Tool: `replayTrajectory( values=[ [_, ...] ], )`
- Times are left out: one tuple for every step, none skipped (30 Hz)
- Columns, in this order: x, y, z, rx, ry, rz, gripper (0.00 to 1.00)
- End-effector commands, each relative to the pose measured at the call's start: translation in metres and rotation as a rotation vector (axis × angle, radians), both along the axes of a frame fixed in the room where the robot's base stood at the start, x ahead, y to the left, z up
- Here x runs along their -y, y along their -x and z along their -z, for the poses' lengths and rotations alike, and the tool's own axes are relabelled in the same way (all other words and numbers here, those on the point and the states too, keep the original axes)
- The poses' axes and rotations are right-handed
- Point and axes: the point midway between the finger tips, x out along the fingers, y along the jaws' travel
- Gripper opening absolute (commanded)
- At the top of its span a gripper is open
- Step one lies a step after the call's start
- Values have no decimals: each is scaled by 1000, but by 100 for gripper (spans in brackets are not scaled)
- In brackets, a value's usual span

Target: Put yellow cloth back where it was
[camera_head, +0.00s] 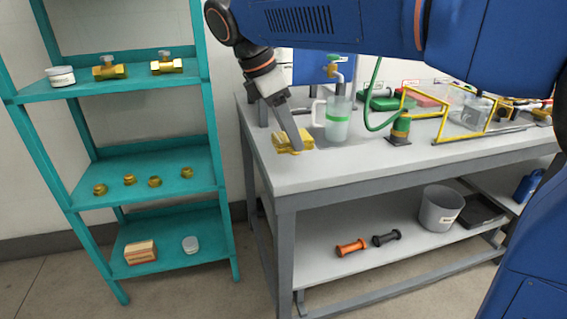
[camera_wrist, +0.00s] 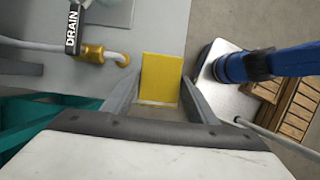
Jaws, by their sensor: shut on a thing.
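The yellow cloth (camera_wrist: 161,72) shows in the wrist view as a flat yellow rectangle between the two fingers of my gripper (camera_wrist: 163,84). My gripper is shut on it. In the head view, my gripper (camera_head: 296,138) points down at the left end of the grey workbench (camera_head: 330,172), with the yellow cloth (camera_head: 284,143) at its tips. The cloth is at or just above the bench top; I cannot tell whether it touches. The fingers hide part of the cloth in the head view.
A teal shelf (camera_head: 150,190) stands left. The bench's front strip is clear.

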Motion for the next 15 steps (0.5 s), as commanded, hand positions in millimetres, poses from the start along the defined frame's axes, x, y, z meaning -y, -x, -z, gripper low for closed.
replayTrajectory(
  values=[
    [0,0,8,-1,0,-1,32],
    [0,0,12,-1,1,-1,32],
    [0,0,17,-1,0,-1,32],
    [0,0,20,0,0,-1,32],
    [0,0,22,1,0,-1,32],
    [0,0,24,0,0,0,32],
    [0,0,26,0,0,0,32],
    [0,0,27,0,0,0,32],
    [0,0,29,0,0,0,32],
    [0,0,31,0,0,0,32],
    [0,0,34,0,0,0,32],
    [0,0,38,0,0,-1,32],
    [0,0,42,0,0,-1,32],
    [0,0,47,-2,0,-1,32],
    [0,0,52,-2,0,-1,32]
  ],
)
